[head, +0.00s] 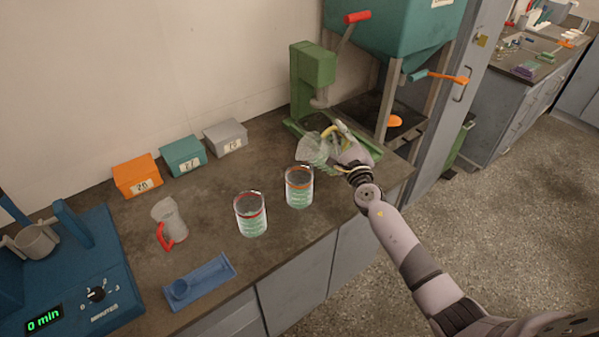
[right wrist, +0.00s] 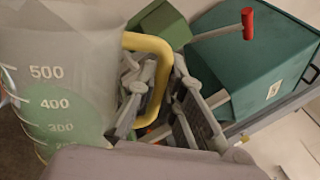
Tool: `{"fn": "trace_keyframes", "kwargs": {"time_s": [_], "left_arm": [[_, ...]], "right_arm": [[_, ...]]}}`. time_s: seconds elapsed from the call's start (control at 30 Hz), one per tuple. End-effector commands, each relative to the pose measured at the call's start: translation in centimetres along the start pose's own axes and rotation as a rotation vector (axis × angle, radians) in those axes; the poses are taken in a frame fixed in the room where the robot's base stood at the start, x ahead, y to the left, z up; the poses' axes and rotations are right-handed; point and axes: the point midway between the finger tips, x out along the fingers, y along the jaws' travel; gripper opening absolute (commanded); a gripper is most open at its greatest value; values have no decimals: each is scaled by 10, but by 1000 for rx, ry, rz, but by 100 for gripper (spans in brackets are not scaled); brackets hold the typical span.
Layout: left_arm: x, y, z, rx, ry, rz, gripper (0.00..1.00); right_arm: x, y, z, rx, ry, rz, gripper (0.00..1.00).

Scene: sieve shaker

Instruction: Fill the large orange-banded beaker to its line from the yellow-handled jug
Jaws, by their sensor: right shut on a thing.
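The yellow-handled jug (head: 314,149) is clear, with white marks and green contents. My right gripper (head: 343,143) is shut on its yellow handle (right wrist: 158,62) and holds it behind and slightly right of the orange-banded beaker. In the right wrist view the jug (right wrist: 62,75) shows green up to a little above the 400 mark. Its exact tilt is hard to tell. The large orange-banded beaker (head: 299,190) stands upright on the bench, with its orange band near the top. Its fill level is unclear. My left gripper is out of view.
A red-banded beaker (head: 251,216) stands left of the orange-banded one. The green press (head: 313,82) and teal hopper (head: 405,30) stand behind.

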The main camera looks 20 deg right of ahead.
Motion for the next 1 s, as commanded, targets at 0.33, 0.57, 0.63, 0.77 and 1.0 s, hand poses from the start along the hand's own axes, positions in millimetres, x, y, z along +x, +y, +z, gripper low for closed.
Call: {"fn": "trace_keyframes", "kwargs": {"time_s": [0.33, 0.57, 0.63, 0.77, 1.0], "left_arm": [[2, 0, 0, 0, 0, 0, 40], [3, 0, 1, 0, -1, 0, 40], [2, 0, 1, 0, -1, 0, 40], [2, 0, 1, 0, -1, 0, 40], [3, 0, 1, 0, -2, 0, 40]], "right_arm": [[0, 2, 12, -130, -31, -6, 0], [0, 3, 12, -140, -32, -5, 0], [0, 3, 13, -143, -33, -5, 0], [0, 3, 13, -150, -35, -6, 0], [0, 4, 14, -161, -37, -6, 0]]}}
